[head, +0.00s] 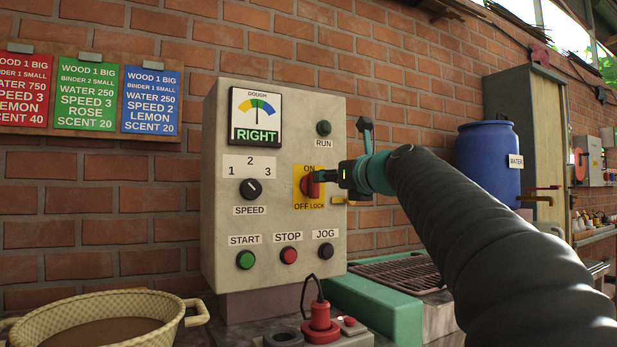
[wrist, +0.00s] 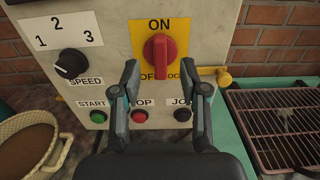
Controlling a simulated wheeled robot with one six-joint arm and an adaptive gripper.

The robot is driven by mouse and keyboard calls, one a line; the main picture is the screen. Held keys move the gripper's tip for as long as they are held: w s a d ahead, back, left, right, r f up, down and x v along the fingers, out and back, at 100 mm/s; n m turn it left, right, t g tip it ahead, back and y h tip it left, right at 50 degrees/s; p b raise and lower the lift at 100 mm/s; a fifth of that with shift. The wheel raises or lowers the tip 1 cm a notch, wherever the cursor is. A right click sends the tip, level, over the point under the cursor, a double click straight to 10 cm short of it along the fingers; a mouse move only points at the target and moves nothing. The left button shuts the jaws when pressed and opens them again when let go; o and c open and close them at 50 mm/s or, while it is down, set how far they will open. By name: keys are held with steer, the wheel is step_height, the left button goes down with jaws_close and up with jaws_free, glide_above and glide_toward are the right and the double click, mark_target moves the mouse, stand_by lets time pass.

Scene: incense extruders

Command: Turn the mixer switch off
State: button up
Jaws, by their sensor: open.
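The mixer switch is a red rotary knob (head: 312,184) on a yellow plate marked ON and OFF LOCK, on the front of a beige control box (head: 215,215). In the wrist view the red knob (wrist: 159,60) stands upright, its long side vertical under the word ON. My gripper (head: 325,177) is in front of the knob in the head view. In the wrist view my gripper (wrist: 168,75) has its two fingers apart, one to each side below the knob, with nothing between them. Whether a finger touches the knob I cannot tell.
A yellow lock pin (wrist: 222,77) sticks out right of the plate. Below are the green START (head: 245,260), red STOP (head: 289,256) and black JOG (head: 326,251) buttons. The speed knob (head: 251,189) is left. A basket (head: 185,322) and a grill rack (head: 405,272) flank the box.

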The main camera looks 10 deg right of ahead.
mark_target(313, 185)
steer(key=x, duration=0.6)
steer(key=shift+p, duration=0.35)
jaws_close()
